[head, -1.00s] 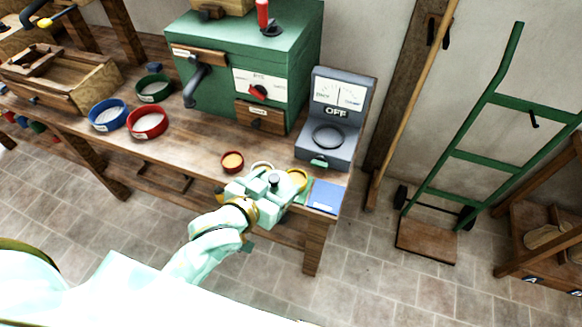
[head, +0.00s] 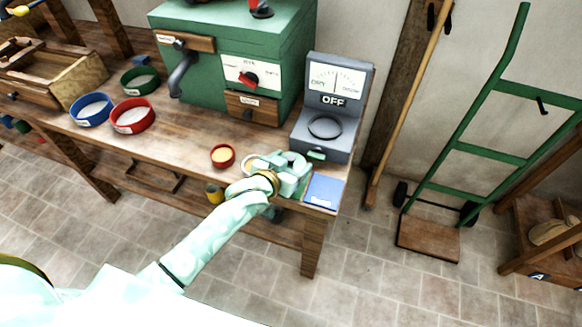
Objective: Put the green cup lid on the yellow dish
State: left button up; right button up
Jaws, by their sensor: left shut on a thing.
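My left gripper (head: 293,168) is over the right end of the bench, in front of the grey scale. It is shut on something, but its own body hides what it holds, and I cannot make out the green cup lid. The yellow dish is not clearly visible now; the gripper covers the spot where a yellow rim showed earlier. My right gripper is not in view.
A small red dish (head: 222,155) and a pale dish (head: 254,163) are left of the gripper. A blue booklet (head: 323,189) lies right of it. The grey scale (head: 327,125) stands behind. Blue, red and green bowls (head: 138,80) are farther left.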

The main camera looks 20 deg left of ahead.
pick_arm(q)
jog(key=shift+f, duration=1.1)
jog(key=o, duration=1)
jog(key=shift+o, duration=0.2)
jog(key=shift+r, duration=0.4)
jog(key=p+v, duration=0.4)
jog(key=v, duration=0.8)
jog(key=shift+r, duration=0.2)
